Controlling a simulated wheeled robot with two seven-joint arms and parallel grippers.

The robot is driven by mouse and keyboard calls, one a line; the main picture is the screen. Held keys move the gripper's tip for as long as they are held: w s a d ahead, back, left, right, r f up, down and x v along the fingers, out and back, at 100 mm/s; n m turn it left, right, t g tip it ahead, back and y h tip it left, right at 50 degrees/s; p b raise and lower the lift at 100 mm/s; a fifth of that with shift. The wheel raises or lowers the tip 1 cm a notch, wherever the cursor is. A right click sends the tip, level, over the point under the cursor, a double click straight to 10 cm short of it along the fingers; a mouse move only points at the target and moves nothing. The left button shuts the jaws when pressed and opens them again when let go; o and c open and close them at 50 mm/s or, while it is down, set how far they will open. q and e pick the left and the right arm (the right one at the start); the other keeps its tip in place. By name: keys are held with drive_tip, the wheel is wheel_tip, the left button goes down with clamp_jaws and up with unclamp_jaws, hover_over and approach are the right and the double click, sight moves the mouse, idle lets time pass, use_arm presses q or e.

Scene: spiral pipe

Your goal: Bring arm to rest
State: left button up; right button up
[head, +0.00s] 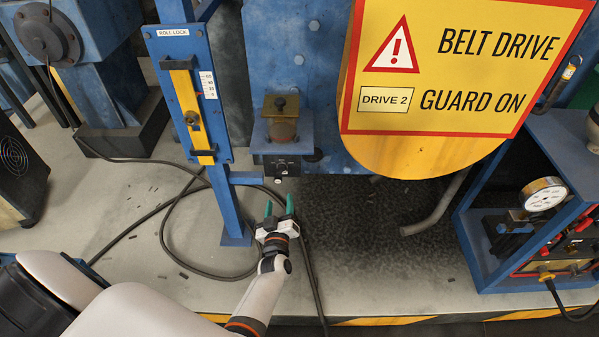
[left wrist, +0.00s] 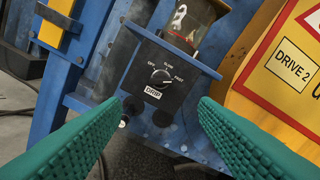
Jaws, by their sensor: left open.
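My left gripper (head: 279,208) is in the lower middle of the head view, with its two green fingers apart and nothing between them. Its fingers (left wrist: 160,130) also frame the left wrist view from both sides. A small dark control box (head: 281,166) with a dial is just beyond the fingertips, under an amber glass cup (head: 280,128). The fingers look apart from the box. My right gripper is not in view.
A blue post with a yellow ROLL LOCK slide (head: 190,110) stands left of the box. A yellow belt drive guard (head: 430,150) hangs to the right. A blue frame with a pressure gauge (head: 545,194) is at far right. Black cable (head: 165,225) loops over the grey floor.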

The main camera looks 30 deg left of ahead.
use_arm(q)
drive_tip(key=s+d+f+m+g+h+b, duration=0.1)
drive_tip(key=s+d+f+m+g+h, duration=0.15)
drive_tip(key=s+f, duration=0.4)
drive_tip(key=s+d+f+m+g+h, duration=0.2)
drive_tip(key=s+d+f+m, duration=0.15)
drive_tip(key=f, duration=0.55)
drive_tip(key=s+d+f+m+g+h+b, duration=0.1)
drive_tip(key=s+d+f+m+g+h, duration=0.15)
drive_tip(key=s+d+f, duration=0.4)
drive_tip(key=s+a+f+m+g, duration=0.1)
drive_tip(key=s+f+g, duration=0.1)
drive_tip(key=s+f, duration=0.3)
drive_tip(key=s+a+f+m+g+b, duration=0.1)
drive_tip(key=s+f, duration=0.4)
drive_tip(key=s, duration=0.9)
drive_tip(key=s+a+f+m+g, duration=0.2)
drive_tip(key=s+f+g, duration=0.3)
drive_tip(key=s, duration=0.5)
drive_tip(key=shift+f+m+h+b, duration=0.3)
drive_tip(key=shift+m+h+b, duration=0.1)
drive_tip(key=shift+m, duration=0.15)
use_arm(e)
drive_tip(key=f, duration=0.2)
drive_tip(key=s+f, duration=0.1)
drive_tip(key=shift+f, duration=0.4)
use_arm(q)
drive_tip(key=shift+s, duration=0.1)
